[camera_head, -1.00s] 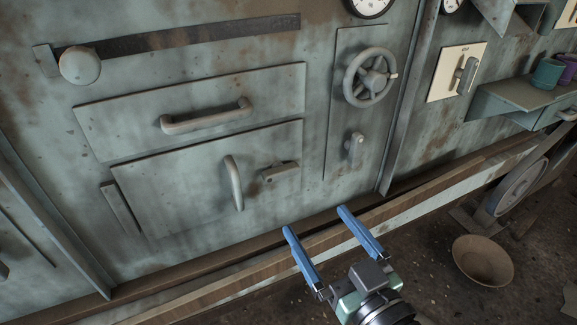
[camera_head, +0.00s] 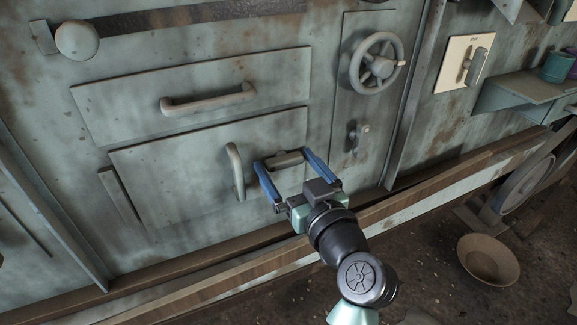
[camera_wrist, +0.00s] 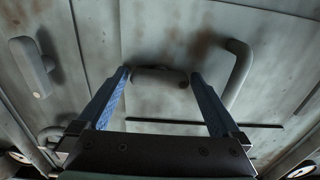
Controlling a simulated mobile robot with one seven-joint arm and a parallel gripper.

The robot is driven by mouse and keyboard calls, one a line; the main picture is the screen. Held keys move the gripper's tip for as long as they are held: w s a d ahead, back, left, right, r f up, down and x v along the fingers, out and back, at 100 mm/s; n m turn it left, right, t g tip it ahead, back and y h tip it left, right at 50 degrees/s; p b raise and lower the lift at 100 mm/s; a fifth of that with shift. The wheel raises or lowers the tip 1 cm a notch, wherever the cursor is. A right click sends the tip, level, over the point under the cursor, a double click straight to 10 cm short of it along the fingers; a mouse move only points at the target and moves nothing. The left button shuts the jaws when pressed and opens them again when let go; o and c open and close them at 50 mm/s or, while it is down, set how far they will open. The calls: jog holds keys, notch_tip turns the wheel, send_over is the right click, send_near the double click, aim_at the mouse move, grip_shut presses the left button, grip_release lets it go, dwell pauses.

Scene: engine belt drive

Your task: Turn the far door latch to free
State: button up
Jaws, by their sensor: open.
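The door latch is a small grey block (camera_head: 290,157), set on the lower door (camera_head: 180,160) to the right of its upright curved handle (camera_head: 235,172). It lies roughly level in the head view. My gripper (camera_head: 283,158) is open, with one blue finger on each side of the latch. In the wrist view the latch (camera_wrist: 160,78) shows between the open fingertips, with small gaps. I cannot tell whether a finger touches it. The fingers hide part of the door around it.
Above is a drawer with a horizontal handle (camera_head: 208,100). To the right are a handwheel (camera_head: 377,64) and a small lever (camera_head: 357,137). A wooden ledge (camera_head: 420,189) runs below the door. A bowl (camera_head: 488,260) lies on the floor at lower right.

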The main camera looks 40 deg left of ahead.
jog(key=shift+c, duration=0.3)
jog(key=c, duration=1)
jog(key=m+p, duration=0.3)
jog(key=m, duration=0.1)
jog(key=shift+r+m, duration=0.15)
jog(key=shift+m, duration=0.25)
jog(key=m+p, duration=0.3)
jog(key=m, duration=0.1)
jog(key=shift+m, duration=0.3)
jog(key=m+p, duration=0.4)
jog(key=m, duration=0.1)
jog(key=shift+m+p, duration=1.05)
jog(key=shift+m, duration=0.55)
